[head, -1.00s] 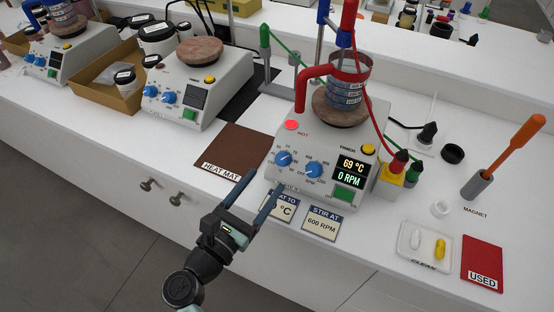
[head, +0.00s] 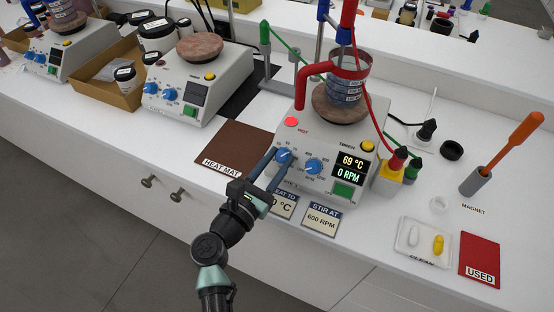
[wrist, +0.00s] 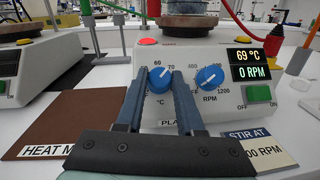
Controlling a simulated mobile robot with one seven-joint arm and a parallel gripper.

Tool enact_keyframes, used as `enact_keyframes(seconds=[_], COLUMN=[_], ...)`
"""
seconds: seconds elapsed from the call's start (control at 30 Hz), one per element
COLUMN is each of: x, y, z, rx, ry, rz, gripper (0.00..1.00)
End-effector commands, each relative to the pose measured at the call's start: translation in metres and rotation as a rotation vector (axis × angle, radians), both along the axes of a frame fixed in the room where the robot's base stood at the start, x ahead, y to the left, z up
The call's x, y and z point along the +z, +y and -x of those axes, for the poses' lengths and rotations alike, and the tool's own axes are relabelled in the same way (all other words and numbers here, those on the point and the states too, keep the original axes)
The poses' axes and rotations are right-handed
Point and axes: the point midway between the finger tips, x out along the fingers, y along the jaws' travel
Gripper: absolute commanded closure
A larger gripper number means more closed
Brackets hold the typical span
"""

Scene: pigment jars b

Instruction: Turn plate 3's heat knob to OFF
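The hotplate (head: 325,195) with the red HOT light (head: 291,122) stands in the middle of the bench. Its display (head: 350,168) reads 69 °C and 0 RPM. Its blue left knob (wrist: 161,79), the °C heat knob, has a white mark pointing up near the 60 and 70 labels. The blue RPM knob (wrist: 210,77) is to its right. My gripper (head: 281,154) reaches the panel from the front, one finger on each side of the heat knob. The fingers (wrist: 160,72) look closed against the knob's sides. The plate's label is partly hidden by my gripper.
A beaker (head: 350,85) with a red clamp and tubing sits on the plate. The brown heat mat (head: 240,145) lies left, the STIR AT card (head: 320,221) in front. The clean tray (head: 412,247) and red USED mat (head: 480,262) are at right.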

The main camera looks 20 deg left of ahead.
Motion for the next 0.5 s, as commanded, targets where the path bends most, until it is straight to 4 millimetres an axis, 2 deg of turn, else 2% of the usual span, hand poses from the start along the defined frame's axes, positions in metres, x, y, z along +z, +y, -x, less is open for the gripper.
enact_keyframes(seconds=[0.03,0.1,0.13,0.5], x=[0.0,0.0,0.0001,0.001], y=[0.0,0.0,0.0,-0.0014], z=[0.0001,0.0002,0.0002,0.0001], rx=[0.0,0.0,0.0,0.022], ry=[0.0,0.0,0.0,0.001], rz=[0.0,0.0,0.0,0.025], gripper=[0.85,0.98,1.0,1.0])
